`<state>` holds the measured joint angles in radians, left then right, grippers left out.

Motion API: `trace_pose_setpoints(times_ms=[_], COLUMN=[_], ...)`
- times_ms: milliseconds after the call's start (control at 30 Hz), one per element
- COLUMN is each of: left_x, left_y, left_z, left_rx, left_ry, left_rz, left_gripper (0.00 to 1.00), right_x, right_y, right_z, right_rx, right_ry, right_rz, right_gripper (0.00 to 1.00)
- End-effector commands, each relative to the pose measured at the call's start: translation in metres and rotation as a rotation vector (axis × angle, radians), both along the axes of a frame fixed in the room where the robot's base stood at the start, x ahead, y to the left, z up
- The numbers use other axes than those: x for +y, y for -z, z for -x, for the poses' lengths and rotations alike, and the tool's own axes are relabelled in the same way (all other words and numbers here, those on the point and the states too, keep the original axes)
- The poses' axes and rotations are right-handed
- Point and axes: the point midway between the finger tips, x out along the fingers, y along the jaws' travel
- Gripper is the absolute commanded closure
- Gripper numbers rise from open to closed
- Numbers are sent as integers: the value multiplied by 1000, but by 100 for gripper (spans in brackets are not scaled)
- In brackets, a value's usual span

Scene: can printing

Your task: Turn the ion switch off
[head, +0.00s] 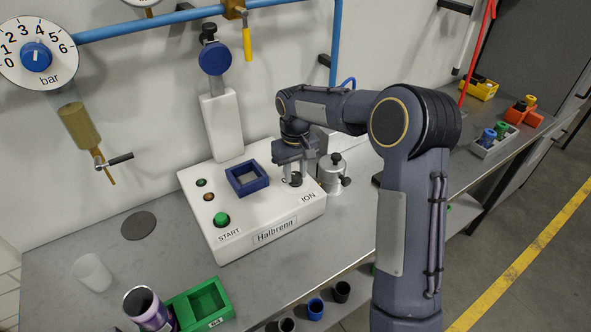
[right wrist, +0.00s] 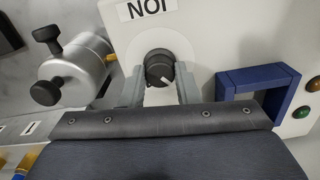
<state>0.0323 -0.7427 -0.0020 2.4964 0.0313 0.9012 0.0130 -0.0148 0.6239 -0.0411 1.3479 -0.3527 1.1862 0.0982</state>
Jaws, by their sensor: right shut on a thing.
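The ion switch is a small black rotary knob (right wrist: 160,68) with a white pointer line, on a round light plate beside the ION label. In the head view the knob (head: 295,180) sits at the right side of the white Halbrenn box (head: 240,240). My right gripper (right wrist: 160,80) is around the knob, one grey finger on each side, and shut on it. In the head view the right gripper (head: 294,176) points down onto the box top. The pointer line slants in the right wrist view. My left gripper is not in view.
A blue square frame (head: 247,178) stands on the box left of the gripper. A metal canister (head: 333,176) with black knobs stands close on the right. A green START button (head: 221,219) is at the front left. A green tray (head: 203,304) is on the table.

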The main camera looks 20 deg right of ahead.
Motion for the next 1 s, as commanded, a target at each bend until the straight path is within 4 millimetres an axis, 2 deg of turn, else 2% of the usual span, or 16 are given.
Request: trace_pose_setpoints(times_ms=[300,833,867,1000], left_x=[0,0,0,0], left_y=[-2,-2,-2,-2], left_z=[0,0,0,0], left_rx=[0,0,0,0], left_ry=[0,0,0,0], left_rz=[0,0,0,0], left_gripper=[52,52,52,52], right_x=[0,0,0,0], right_y=[0,0,0,0], right_z=[0,0,0,0], right_rx=[-1,-1,-1,-1], right_ry=[-115,-137,-137,-136], right_rz=[-1,0,0,0], right_gripper=[94,94,69,51])
